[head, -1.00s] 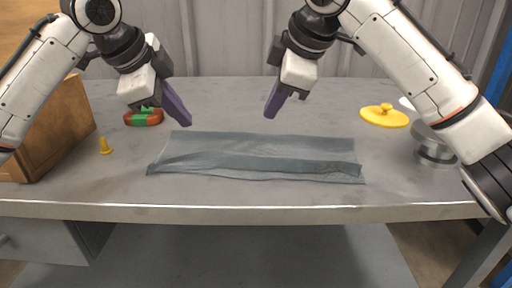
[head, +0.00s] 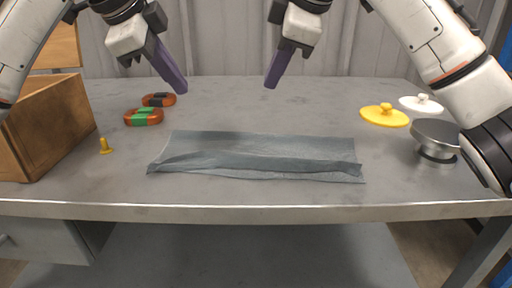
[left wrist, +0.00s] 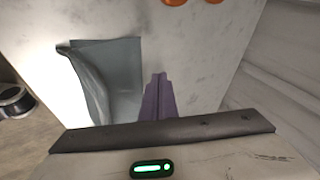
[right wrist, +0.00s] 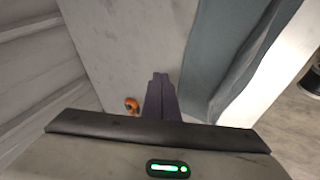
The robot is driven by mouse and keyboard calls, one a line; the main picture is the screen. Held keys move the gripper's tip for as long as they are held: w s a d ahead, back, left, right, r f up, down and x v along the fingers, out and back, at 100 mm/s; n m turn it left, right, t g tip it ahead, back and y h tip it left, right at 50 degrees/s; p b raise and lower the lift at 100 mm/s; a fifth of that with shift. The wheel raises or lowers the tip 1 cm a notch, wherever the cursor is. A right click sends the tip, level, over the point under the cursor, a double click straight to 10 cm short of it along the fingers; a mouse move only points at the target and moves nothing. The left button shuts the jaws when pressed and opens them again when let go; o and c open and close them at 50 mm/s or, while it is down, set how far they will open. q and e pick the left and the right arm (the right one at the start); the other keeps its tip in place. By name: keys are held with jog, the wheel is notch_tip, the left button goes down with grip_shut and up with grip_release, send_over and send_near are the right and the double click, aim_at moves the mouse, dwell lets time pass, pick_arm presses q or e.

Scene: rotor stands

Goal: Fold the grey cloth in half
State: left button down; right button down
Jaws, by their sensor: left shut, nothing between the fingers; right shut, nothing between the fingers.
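The grey cloth (head: 250,147) lies on the table in the middle of the head view, as a wide strip with its near part folded over and wrinkled along the front edge. It also shows in the left wrist view (left wrist: 115,75) and the right wrist view (right wrist: 222,40). My left gripper (head: 178,84) is shut and empty, above and behind the cloth's left end. My right gripper (head: 271,82) is shut and empty, above and behind the cloth's middle. Neither gripper touches the cloth.
A wooden box (head: 45,128) stands at the left, with a yellow peg (head: 105,146) and orange oval pieces (head: 143,118) beside it. A yellow lid (head: 385,115), a white lid (head: 421,104) and a metal cylinder (head: 436,138) are at the right. Table around the cloth is clear.

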pick_arm(q)
jog(key=shift+r, duration=0.55)
pick_arm(e)
jog(key=shift+r, duration=0.55)
